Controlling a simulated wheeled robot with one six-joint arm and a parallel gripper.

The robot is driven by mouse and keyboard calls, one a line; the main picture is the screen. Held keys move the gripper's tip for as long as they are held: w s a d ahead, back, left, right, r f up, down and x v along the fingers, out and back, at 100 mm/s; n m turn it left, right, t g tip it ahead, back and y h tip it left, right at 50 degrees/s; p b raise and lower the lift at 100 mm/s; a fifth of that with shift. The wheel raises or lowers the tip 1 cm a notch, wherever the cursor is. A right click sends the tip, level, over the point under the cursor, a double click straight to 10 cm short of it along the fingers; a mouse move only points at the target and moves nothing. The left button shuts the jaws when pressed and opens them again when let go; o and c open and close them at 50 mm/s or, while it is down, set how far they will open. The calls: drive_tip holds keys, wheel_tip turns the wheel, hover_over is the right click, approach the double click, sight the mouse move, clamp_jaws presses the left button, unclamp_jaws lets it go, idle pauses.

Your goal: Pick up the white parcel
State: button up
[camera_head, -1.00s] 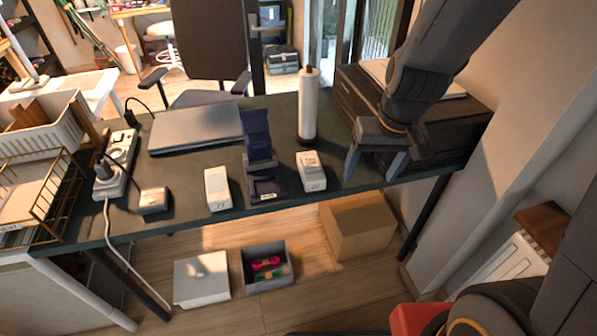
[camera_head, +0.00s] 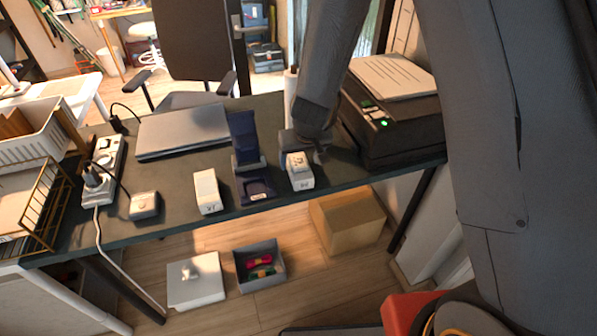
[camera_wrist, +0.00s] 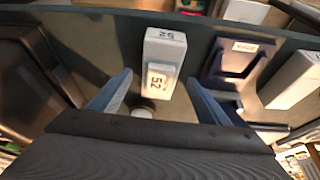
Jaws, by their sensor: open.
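Two white parcels stand on the dark desk. One white parcel, marked 52 (camera_head: 299,180), is right of the navy stand; it shows in the wrist view (camera_wrist: 165,42) with a smaller white block bearing 52 (camera_wrist: 157,78) on it or against it. Another white parcel (camera_head: 207,191) stands left of the navy stand, and a white box shows at the right of the wrist view (camera_wrist: 293,82). My gripper (camera_wrist: 160,80) is open, its fingers either side of the parcel marked 52. In the head view my gripper (camera_head: 318,152) is at that parcel's back right; contact cannot be told.
The navy stand (camera_head: 247,150) is close left of the parcel, a black printer (camera_head: 393,128) to the right, and a white roll (camera_head: 291,92) behind. A laptop (camera_head: 183,130) and a power strip (camera_head: 104,168) lie further left. The desk's front edge (camera_head: 225,216) is close.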

sight(299, 163)
drive_tip(key=b+x, duration=0.3)
drive_tip(key=x, duration=0.2)
drive_tip(key=c, duration=1.2)
